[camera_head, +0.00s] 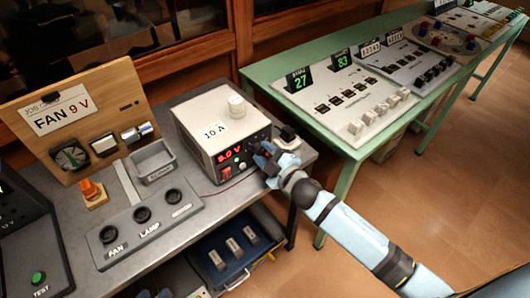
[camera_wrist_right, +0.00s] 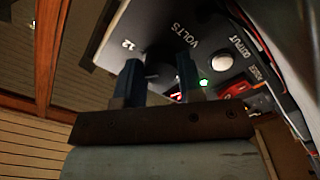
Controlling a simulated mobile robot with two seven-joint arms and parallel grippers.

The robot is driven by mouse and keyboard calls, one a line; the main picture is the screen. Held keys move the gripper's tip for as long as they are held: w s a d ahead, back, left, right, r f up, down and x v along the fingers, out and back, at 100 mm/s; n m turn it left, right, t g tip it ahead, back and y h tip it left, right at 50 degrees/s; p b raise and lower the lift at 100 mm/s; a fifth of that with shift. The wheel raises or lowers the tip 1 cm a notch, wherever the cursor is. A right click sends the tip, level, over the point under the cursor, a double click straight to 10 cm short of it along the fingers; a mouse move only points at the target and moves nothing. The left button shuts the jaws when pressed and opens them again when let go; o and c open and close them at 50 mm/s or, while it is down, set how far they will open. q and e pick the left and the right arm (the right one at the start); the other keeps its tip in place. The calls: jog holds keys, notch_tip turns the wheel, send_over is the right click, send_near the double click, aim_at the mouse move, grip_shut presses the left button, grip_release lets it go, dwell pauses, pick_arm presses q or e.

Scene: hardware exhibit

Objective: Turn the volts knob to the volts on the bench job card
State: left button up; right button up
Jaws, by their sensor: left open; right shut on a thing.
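The job card (camera_head: 60,115) on the wooden board at the left reads FAN 9 V. The power supply (camera_head: 215,135) is a light box with a 10 A label and a dark front panel. Its red display (camera_head: 228,153) looks like 9.0 V, but the first digit is hard to read. My right gripper (camera_head: 262,157) is at the right end of this panel, shut on the volts knob. In the right wrist view, its two fingers (camera_wrist_right: 162,85) are at the panel by the VOLTS lettering and a 12 mark. The knob is mostly hidden.
A black-topped object (camera_head: 287,138) is close to my right gripper. A green table (camera_head: 262,75) with exhibits stands to the right.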

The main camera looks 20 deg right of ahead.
jog(key=o, duration=0.9)
jog(key=shift+s, duration=0.1)
jog(key=shift+s+d, duration=0.2)
jog(key=shift+s, duration=0.15)
jog(key=v, duration=1.2)
jog(key=shift+s+d+b, duration=0.1)
jog(key=shift+s+b, duration=0.25)
jog(key=shift+s, duration=0.05)
